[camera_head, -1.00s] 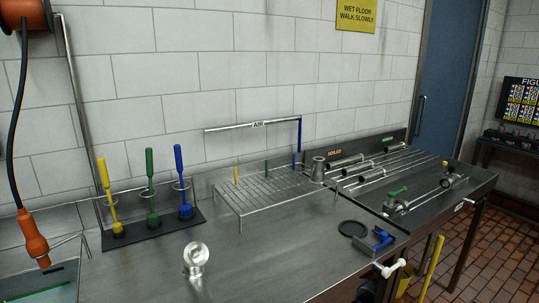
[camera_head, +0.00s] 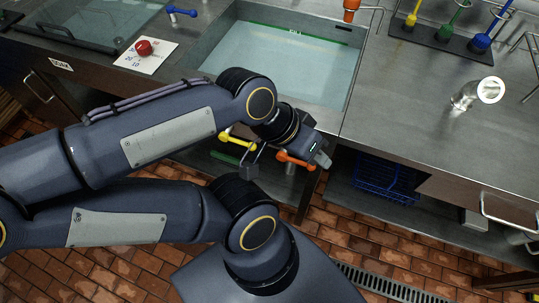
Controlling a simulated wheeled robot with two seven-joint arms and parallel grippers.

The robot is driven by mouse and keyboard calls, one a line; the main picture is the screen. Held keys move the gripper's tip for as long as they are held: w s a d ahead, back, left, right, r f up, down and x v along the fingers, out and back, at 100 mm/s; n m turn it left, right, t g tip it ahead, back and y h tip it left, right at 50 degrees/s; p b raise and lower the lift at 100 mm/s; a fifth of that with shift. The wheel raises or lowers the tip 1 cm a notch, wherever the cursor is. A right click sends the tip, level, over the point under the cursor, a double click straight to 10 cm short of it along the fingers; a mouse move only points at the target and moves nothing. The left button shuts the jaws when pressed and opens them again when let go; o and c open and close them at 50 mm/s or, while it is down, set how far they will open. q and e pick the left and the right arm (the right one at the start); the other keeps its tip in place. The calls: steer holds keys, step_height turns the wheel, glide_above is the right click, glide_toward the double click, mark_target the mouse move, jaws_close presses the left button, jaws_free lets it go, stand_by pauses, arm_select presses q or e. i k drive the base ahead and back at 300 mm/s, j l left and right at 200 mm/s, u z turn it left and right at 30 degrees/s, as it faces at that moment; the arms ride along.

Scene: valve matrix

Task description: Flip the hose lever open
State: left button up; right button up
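An orange lever (camera_head: 296,160) sits below the front edge of the sink. A yellow lever (camera_head: 237,141) sits to its left, also under the sink edge. I cannot tell from markings which of them is the hose lever. My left gripper (camera_head: 287,163) is down in front of the sink at the orange lever. Its two grey fingers are spread apart, one to each side of the lever, and it looks open. I cannot tell whether a finger touches the lever. The lever's mounting is partly hidden by the gripper. My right gripper is not in view.
The sink (camera_head: 213,38) holds pale water. An orange hose nozzle (camera_head: 351,8) hangs at its back right. A blue wire basket (camera_head: 385,178) sits on the shelf below. A red knob (camera_head: 143,47) and a silver pipe fitting (camera_head: 467,97) stand on the counter.

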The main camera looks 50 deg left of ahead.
mark_target(282, 156)
steer(key=u, duration=1.5)
steer(key=k+j, duration=0.1)
steer(key=j, duration=0.2)
steer(key=k+j, duration=0.15)
steer(key=j+u, duration=0.05)
steer(key=j, duration=0.05)
